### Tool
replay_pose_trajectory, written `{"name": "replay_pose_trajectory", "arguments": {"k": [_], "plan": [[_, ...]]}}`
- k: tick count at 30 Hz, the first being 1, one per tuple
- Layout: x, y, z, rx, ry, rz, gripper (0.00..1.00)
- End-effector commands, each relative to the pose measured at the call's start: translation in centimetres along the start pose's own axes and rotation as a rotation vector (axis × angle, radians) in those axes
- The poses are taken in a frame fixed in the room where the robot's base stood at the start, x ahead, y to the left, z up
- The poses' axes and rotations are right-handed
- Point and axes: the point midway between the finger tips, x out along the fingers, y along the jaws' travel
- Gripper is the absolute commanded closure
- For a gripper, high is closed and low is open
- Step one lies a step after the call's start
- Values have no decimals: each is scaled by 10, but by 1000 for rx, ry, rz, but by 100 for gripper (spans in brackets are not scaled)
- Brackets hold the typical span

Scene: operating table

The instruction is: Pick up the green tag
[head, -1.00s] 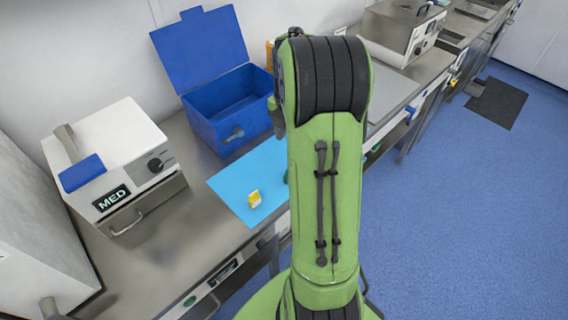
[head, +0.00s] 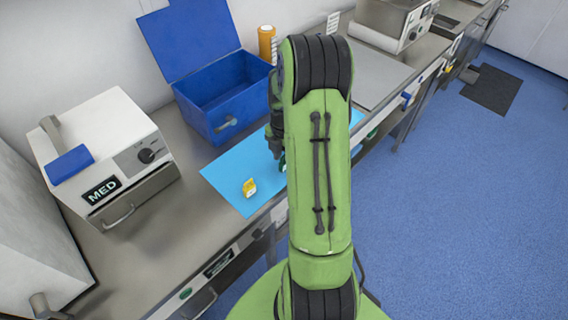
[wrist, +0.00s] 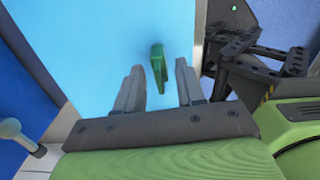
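The green tag (wrist: 158,66) is a small upright-looking green piece over the light blue mat (wrist: 100,40) in the wrist view. My gripper (wrist: 159,72) is open, with one finger on each side of the tag near the fingertips. Gaps show on both sides, so the fingers do not appear to touch it. In the head view my gripper (head: 276,145) is low over the blue mat (head: 228,178), and a bit of green, likely the tag (head: 283,161), shows beside it, mostly hidden by my arm.
A yellow tag (head: 249,187) stands on the mat to the left. An open blue box (head: 215,105) stands behind the mat, with an orange bottle (head: 266,43) beyond it. A white MED device (head: 105,150) is at left. Bare steel counter (head: 150,235) lies in front of it.

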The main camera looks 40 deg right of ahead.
Motion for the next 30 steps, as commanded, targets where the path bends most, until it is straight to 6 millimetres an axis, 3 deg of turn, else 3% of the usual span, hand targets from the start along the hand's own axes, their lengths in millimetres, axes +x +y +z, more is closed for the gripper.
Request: {"name": "replay_pose_trajectory", "arguments": {"k": [1,7,17,27,30], "plan": [[0,0,0,0,0,0,70],[0,0,0,0,0,0,100],[-5,0,0,0,-1,1,100],[-84,1,1,0,-4,3,100],[-97,0,0,1,-2,2,100]]}}
